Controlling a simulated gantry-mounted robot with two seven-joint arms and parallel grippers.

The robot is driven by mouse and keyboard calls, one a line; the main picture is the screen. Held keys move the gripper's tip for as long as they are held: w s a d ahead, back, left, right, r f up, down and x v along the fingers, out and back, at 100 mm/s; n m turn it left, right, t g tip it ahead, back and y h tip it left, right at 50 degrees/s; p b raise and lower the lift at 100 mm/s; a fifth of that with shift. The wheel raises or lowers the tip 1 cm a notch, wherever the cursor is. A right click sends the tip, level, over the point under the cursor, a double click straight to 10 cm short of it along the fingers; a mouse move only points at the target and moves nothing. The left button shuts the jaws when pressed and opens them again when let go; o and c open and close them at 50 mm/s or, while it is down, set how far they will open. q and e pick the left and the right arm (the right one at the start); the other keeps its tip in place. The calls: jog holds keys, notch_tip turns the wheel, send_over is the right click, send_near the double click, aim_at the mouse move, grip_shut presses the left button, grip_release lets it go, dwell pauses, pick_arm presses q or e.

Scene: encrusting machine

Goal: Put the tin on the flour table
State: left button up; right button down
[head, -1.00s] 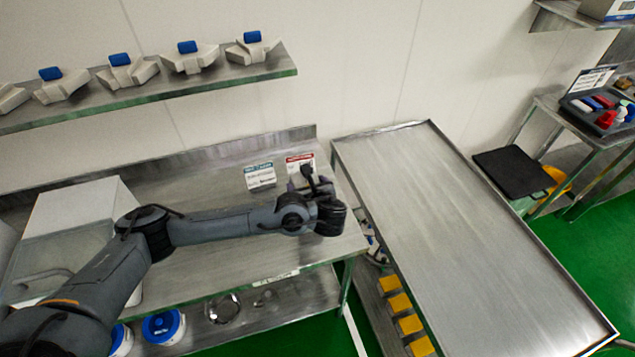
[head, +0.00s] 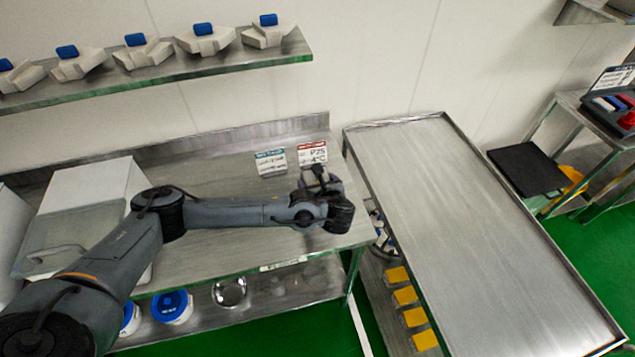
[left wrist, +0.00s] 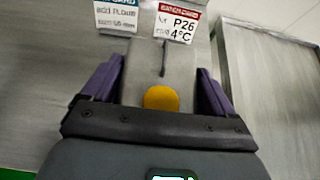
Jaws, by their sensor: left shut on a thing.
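My left gripper (head: 318,188) is over the right end of the steel table (head: 215,180) on the left, just in front of two sign cards. In the left wrist view its two purple fingers (left wrist: 156,88) stand on either side of a grey thing, seemingly the tin (left wrist: 138,75), with a yellow round spot on it. The gripper is shut on it. In the head view the wrist mostly hides this thing, and I cannot tell whether it touches the table. A large bare steel table with raised rims (head: 455,215) stands to the right. My right gripper is out of view.
A blue-headed card (head: 270,162), partly legible as flour, and a red-headed card (head: 312,153) stand behind the gripper. A white machine (head: 90,205) is at left. A wall shelf (head: 160,75) holds several blue-topped parts. A narrow gap separates the two tables.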

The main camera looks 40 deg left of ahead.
pick_arm(q)
jog(key=o, duration=1.7)
jog(key=shift+o, duration=0.7)
